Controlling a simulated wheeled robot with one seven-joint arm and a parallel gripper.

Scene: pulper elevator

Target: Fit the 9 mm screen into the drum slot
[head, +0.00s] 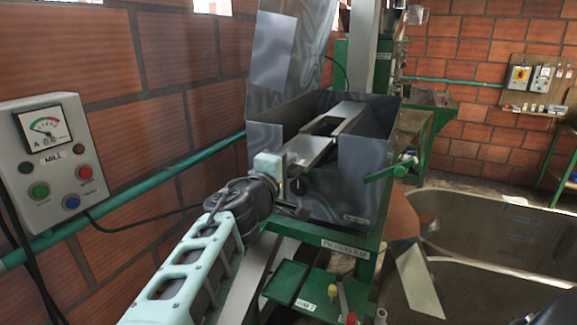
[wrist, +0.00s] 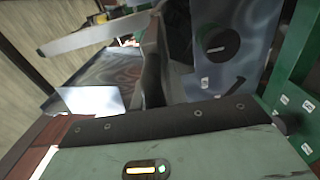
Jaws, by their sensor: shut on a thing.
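My gripper (head: 287,172) is at the near left end of the open metal housing (head: 362,175), and is shut on a thin grey metal piece (head: 310,150), apparently the screen. This piece reaches toward the housing's opening. In the wrist view, a pale curved strip (wrist: 95,38) that looks like the same piece extends left from near the dark fingers (wrist: 152,78). No 9 mm mark is readable. The housing's grey wall (wrist: 178,35) also shows there, with a dark round part (wrist: 220,45). The drum slot is not clearly visible, and I cannot tell whether the screen touches it.
A tall metal sheet (head: 290,50) rises behind the housing. The green frame (head: 335,245) stands below. A control box (head: 55,160) hangs on the brick wall at left. A large basin (head: 500,230) lies at right.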

